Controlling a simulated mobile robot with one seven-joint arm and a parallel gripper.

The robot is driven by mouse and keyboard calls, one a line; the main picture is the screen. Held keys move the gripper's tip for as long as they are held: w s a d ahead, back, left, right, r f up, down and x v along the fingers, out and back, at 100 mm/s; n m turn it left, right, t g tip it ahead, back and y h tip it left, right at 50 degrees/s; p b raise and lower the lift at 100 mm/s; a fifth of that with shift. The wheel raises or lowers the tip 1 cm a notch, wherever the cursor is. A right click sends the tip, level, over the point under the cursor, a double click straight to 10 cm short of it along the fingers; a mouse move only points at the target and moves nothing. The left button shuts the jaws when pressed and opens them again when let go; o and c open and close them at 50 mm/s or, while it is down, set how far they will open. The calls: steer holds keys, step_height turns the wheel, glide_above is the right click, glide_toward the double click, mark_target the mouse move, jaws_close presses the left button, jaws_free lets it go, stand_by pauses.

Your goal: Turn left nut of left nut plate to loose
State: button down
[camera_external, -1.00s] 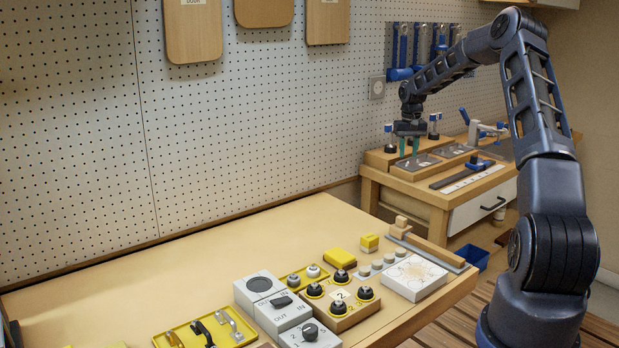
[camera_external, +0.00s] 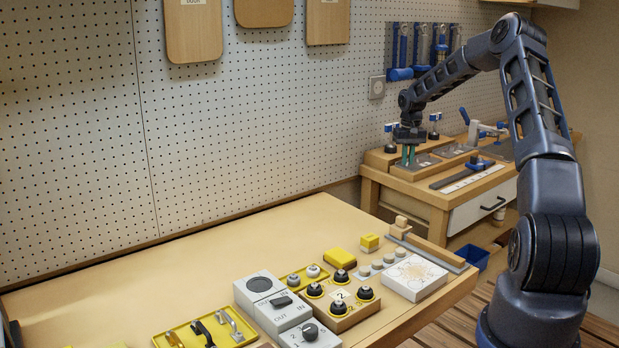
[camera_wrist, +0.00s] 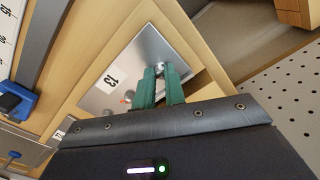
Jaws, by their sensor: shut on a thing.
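The left nut plate (camera_wrist: 142,58) is a grey metal sheet with a "13" label, set in the wooden bench top. In the outside view it lies under my gripper at the bench's left end (camera_external: 427,161). My gripper (camera_wrist: 161,70), with green fingers, points down at the plate, also seen in the outside view (camera_external: 408,165). Its fingertips are closed on a small silvery nut (camera_wrist: 159,65), mostly hidden between them. Another nut (camera_wrist: 130,96) shows on the plate beside the fingers, partly covered. How far the gripped nut is turned cannot be told.
Upright blue-and-black clamps (camera_external: 389,137) stand behind the plate against the pegboard. A dark bar (camera_external: 462,174) and a white ruler strip (camera_external: 473,178) lie in front. A blue-handled tool (camera_wrist: 14,103) lies off to the left in the wrist view.

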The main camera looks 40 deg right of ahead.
steer(key=n, duration=0.3)
steer(key=shift+n, duration=0.4)
steer(key=n, duration=0.4)
steer(key=shift+n, duration=0.3)
steer(key=n, duration=0.3)
steer(key=shift+n, duration=2.2)
steer(key=c, duration=1.5)
jaws_free()
steer(key=shift+o, duration=0.2)
